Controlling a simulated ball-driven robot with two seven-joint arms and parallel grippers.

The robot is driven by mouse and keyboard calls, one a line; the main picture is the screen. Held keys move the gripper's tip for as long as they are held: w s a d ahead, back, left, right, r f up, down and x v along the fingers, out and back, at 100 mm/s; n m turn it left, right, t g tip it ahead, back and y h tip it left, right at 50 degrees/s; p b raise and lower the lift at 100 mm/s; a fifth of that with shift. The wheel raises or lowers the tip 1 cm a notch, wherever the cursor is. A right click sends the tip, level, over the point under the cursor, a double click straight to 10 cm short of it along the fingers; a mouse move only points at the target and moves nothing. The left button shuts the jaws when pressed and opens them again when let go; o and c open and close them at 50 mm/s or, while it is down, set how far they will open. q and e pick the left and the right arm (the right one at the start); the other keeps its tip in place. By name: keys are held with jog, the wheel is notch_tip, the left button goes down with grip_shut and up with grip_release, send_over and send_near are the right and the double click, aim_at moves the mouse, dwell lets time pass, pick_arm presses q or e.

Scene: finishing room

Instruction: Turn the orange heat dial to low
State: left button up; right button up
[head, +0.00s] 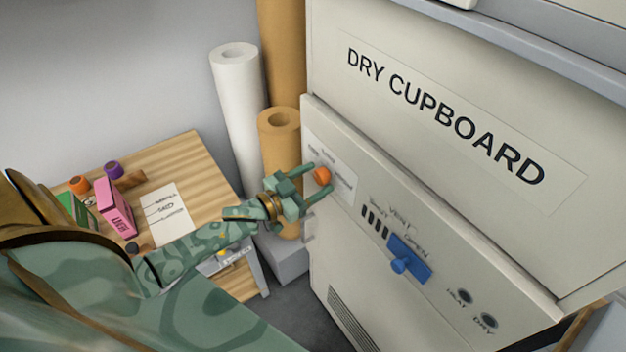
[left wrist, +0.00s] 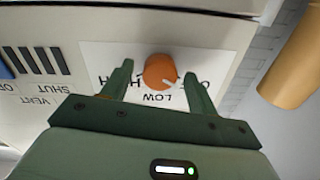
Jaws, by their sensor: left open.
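The orange heat dial (head: 322,176) sits on a white label plate on the front of the dry cupboard. It also shows in the left wrist view (left wrist: 159,70), where the picture is upside down. A pale mark on the dial points to the lower right there, between the LOW lettering and the partly hidden label at right. My left gripper (head: 318,181) is open, its fingers on either side of the dial; in the left wrist view I cannot tell whether they touch it. The fingers hide parts of the side labels. My right gripper is not in view.
A blue vent slider (head: 409,258) is right of the dial, with HEAT and DRY indicators farther right. A white roll (head: 237,110) and tan rolls (head: 280,150) stand close left of the cupboard. A wooden table (head: 205,165) with a pink box (head: 116,208) is at left.

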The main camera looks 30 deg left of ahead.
pick_arm(q)
jog(key=c, duration=0.9)
jog(key=shift+c, duration=0.5)
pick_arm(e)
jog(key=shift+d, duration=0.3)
pick_arm(q)
jog(key=shift+m, duration=0.3)
jog(key=m, duration=0.2)
jog(key=shift+m, duration=0.3)
jog(key=m, duration=0.2)
jog(key=shift+m+b, duration=0.3)
jog(key=shift+m, duration=0.1)
jog(key=m+b, duration=0.1)
jog(key=m, duration=0.4)
jog(key=shift+f+m, duration=0.1)
jog(key=shift+m, duration=0.3)
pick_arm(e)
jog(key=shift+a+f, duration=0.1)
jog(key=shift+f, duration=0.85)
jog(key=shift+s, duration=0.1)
